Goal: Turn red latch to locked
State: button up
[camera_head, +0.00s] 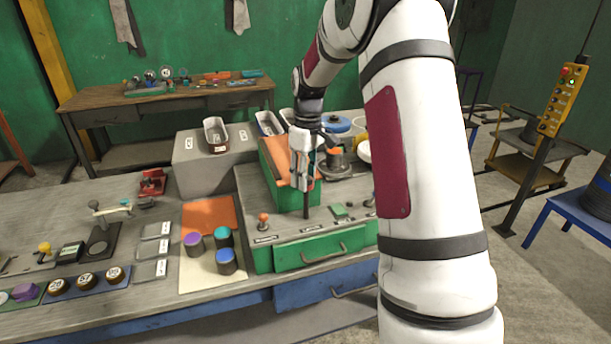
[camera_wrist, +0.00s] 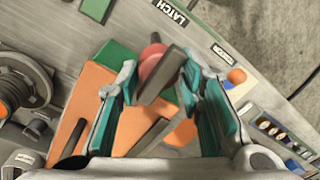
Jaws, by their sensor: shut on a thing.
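The red latch (camera_wrist: 151,62) shows in the wrist view as a rounded red part beside a dark grey bar, near a black "LATCH" label (camera_wrist: 172,11). My gripper (camera_wrist: 157,84) has its teal-lined fingers on either side of it and is shut on it. In the head view my gripper (camera_head: 304,182) points down at the front of the bench panel, with a dark upright bar (camera_head: 306,204) below it. The red part is hidden in the head view. I cannot read which position the latch is in.
An orange knob (camera_head: 263,218) stands left on the panel and a green block (camera_head: 340,211) right. Below is a green drawer (camera_head: 310,251). An orange-topped green box (camera_head: 275,160) is close behind my gripper. Blue, teal and purple-topped cylinders (camera_head: 226,262) stand to the left.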

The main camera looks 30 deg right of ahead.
jog(key=shift+s+d, duration=0.2)
jog(key=o, duration=1.1)
jog(key=shift+d, duration=0.1)
jog(key=shift+r, duration=0.3)
notch_tip(320, 180, up, 11)
jog(key=shift+w+d+r, duration=0.15)
jog(key=shift+d+r, duration=0.05)
